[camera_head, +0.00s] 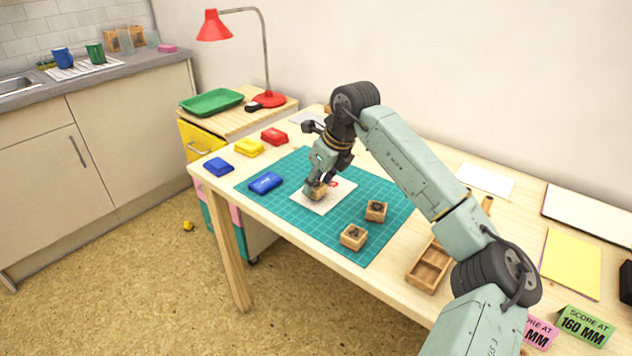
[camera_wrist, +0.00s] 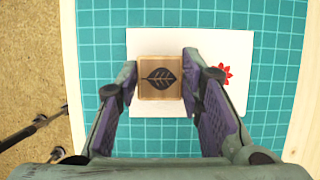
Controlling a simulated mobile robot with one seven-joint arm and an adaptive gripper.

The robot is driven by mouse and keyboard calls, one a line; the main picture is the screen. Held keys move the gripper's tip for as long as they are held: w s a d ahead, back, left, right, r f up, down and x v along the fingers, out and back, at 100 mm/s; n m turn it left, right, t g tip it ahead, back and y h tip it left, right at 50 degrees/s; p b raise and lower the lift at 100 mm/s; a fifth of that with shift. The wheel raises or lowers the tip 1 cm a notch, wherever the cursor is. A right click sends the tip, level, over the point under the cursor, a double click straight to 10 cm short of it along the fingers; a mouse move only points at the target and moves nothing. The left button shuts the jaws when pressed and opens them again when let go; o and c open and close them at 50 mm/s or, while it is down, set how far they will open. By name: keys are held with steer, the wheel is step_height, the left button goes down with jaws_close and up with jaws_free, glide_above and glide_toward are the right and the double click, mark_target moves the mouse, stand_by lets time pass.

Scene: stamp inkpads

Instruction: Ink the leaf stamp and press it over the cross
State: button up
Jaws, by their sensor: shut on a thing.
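My gripper (camera_wrist: 160,85) is shut on the leaf stamp (camera_wrist: 160,78), a wooden block with a dark leaf picture on its top. The stamp is upright over the left part of a white card (camera_wrist: 160,40), and I cannot tell whether it touches the card. In the head view the stamp (camera_head: 317,189) shows under my gripper on the card (camera_head: 322,206). A red flower print (camera_wrist: 222,73) is on the card to the right of the stamp. No cross shows. The blue inkpad (camera_head: 265,182) lies on the mat, left of the card, its state unclear.
Two other wooden stamps (camera_head: 376,211) (camera_head: 354,237) stand on the green mat (camera_head: 300,228). Yellow (camera_head: 248,147), red (camera_head: 274,136) and blue (camera_head: 218,166) pads lie at the table's left end. A wooden tray (camera_head: 430,266) is at the right.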

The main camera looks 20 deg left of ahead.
steer(key=shift+r, duration=0.1)
steer(key=shift+r+p, duration=1.65)
steer(key=shift+r, duration=1.05)
